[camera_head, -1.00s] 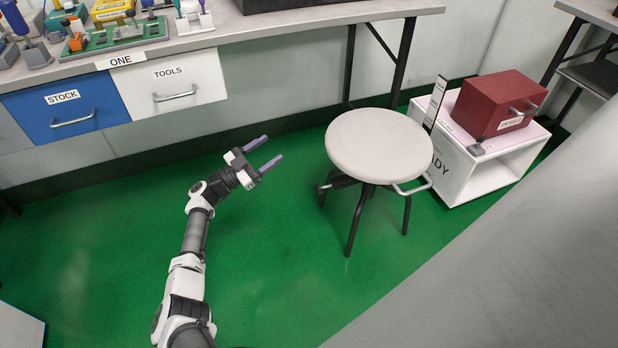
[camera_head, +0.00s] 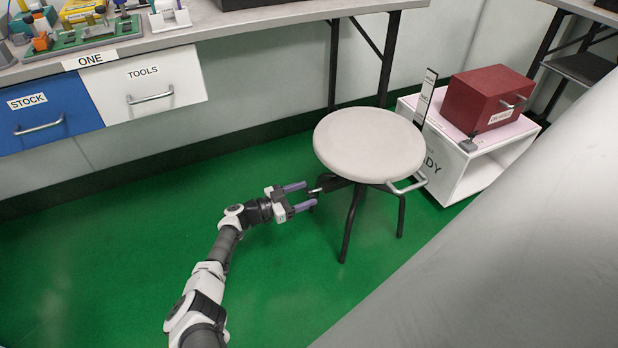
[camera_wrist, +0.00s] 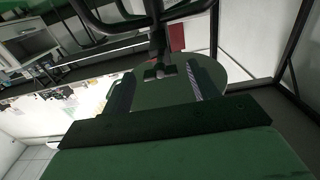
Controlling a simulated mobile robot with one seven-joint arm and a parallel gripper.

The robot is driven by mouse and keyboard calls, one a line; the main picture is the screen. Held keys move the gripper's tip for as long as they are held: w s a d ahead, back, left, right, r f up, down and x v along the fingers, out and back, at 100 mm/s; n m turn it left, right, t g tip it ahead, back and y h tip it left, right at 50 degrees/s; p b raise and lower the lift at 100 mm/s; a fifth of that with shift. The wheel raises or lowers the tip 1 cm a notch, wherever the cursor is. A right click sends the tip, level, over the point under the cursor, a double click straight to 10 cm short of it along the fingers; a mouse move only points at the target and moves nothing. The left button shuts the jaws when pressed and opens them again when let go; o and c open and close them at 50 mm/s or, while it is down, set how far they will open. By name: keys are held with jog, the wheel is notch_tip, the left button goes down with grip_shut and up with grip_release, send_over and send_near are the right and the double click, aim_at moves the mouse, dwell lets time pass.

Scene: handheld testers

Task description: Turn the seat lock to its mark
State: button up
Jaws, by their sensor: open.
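The stool (camera_head: 370,145) has a round pale seat on dark legs. A short dark lever (camera_head: 325,184), which looks like the seat lock, sticks out from under the seat's left side. In the wrist view its blocky end (camera_wrist: 158,72) shows between my fingers. My gripper (camera_head: 308,194) is open just left of the stool, its two purple fingers pointing at the lever's end. It also shows in the wrist view (camera_wrist: 162,85). I cannot tell whether the fingers touch the lever. The lock's mark cannot be made out.
A pale bar handle (camera_head: 408,187) juts from the stool's right side. A white cart (camera_head: 455,175) with a red box (camera_head: 485,98) stands behind right. The workbench (camera_head: 190,42) with drawers runs along the back. Green floor is clear left of the stool.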

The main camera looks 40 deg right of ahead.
aim_at(314, 191)
jog(key=shift+x, duration=1.1)
jog(key=c, duration=1)
